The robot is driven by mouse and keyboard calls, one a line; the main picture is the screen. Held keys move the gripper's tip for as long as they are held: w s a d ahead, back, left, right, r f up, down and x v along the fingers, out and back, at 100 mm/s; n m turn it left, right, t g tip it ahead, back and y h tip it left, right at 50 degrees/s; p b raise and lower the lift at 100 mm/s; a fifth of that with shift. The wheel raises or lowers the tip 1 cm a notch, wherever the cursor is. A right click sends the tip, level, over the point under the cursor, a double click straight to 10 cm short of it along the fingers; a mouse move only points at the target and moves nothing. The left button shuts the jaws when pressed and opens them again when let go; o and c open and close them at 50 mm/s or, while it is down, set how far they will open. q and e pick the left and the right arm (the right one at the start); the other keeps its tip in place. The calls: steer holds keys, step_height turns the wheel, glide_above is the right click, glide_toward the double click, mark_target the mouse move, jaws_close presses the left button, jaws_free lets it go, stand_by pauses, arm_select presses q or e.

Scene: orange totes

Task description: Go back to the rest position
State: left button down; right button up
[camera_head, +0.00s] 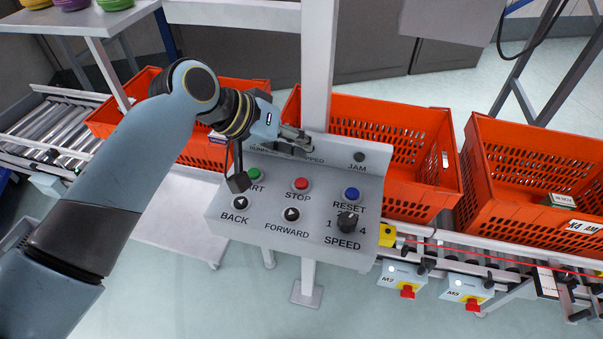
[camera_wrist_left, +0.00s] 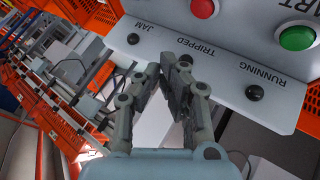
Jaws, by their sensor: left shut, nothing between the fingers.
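My left gripper (camera_head: 303,141) is shut and empty at the upper part of the grey control panel (camera_head: 300,235), over the row of indicator labels. In the left wrist view the closed fingertips (camera_wrist_left: 177,75) lie close to the panel edge by the word TRIPPED; I cannot tell whether they touch it. The panel carries a green START button (camera_head: 254,174), a red STOP button (camera_head: 301,184), a blue RESET button (camera_head: 352,194) and a black speed knob (camera_head: 347,221). My arm and gripper hide part of the indicator row. My right gripper is not in view.
Orange totes stand behind the panel, at left (camera_head: 232,92), middle (camera_head: 440,150) and right (camera_head: 480,185). A post (camera_head: 318,60) rises behind the panel. A roller conveyor (camera_head: 50,125) is at left. Yellow-grey switch boxes (camera_head: 466,287) hang at lower right. Open floor lies below the panel.

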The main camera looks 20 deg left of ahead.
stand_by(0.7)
arm_select(q)
steer(key=s+a+r+g+y, duration=0.15)
steer(key=s+a, duration=0.25)
steer(key=s, duration=0.4)
steer(key=s+a+r+m+y, duration=0.1)
steer(key=s+a+y, duration=0.25)
steer(key=s, duration=0.55)
steer(key=s+a+r+g+y, duration=0.1)
steer(key=s+a+y, duration=0.1)
steer(key=s+a, duration=0.45)
steer(key=s+a+f+g+b, duration=0.15)
steer(key=f+b, duration=0.55)
steer(key=f, duration=1.4)
steer(key=s+f+b, duration=0.3)
steer(key=f+b, duration=0.3)
steer(key=f, duration=1.5)
steer(key=s+f+b, duration=0.4)
steer(key=s+f, duration=0.4)
steer(key=f, duration=0.3)
steer(key=s+f+g+b, duration=0.1)
steer(key=s+f+b, duration=0.4)
steer(key=s+f, duration=0.4)
step_height(320, 180, down, 4)
steer(key=shift+s+a+r+g, duration=0.2)
steer(key=shift+s+a+g, duration=0.1)
steer(key=shift+a, duration=0.05)
steer(key=shift+w+b, duration=0.15)
steer(key=shift+b, duration=0.15)
